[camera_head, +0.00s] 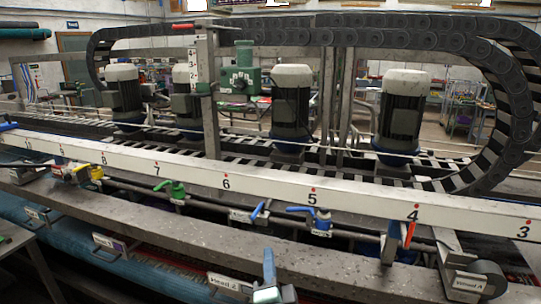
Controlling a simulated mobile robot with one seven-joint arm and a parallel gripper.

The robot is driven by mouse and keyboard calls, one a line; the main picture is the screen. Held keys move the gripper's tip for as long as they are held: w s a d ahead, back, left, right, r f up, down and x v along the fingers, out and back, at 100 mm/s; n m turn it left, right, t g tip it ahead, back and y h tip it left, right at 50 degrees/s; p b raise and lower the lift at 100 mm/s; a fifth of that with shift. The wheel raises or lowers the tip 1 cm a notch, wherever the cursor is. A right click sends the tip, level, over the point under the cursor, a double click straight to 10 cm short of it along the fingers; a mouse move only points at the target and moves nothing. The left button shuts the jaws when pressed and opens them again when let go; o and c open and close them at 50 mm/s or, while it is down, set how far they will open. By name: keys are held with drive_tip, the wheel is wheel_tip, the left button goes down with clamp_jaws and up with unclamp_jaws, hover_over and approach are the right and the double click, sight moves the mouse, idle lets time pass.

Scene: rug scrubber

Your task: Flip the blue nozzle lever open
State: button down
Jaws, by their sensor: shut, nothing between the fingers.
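Several valve levers sit along the pipe under the white numbered beam. A blue lever (300,209) lies roughly level below number 5, on a blue-and-white valve body (321,224). Another blue lever (257,211) to its left is tilted up to the right. I cannot tell which of the blue levers is the nozzle lever. My gripper is not in view, so its place relative to the levers does not show.
A green lever (174,187) and a yellow lever (80,170) sit further left. The numbered beam (350,202) runs above the valves, a scuffed grey rail (190,232) below. A blue upright handle (269,266) stands at the front, and a dark knob (488,278) at right.

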wheel_tip(320, 180, up, 17)
drive_tip(key=s+n+t+b, duration=0.2)
drive_tip(key=n+t+b, duration=0.15)
drive_tip(key=n, duration=0.25)
drive_tip(key=s+r+n+t+h+b, duration=0.1)
drive_tip(key=s+r+n+t, duration=0.5)
drive_tip(key=s+r, duration=1.2)
drive_tip(key=shift+r+n+b, duration=0.4)
drive_tip(key=shift+n+b, duration=0.15)
drive_tip(key=shift+n, duration=0.55)
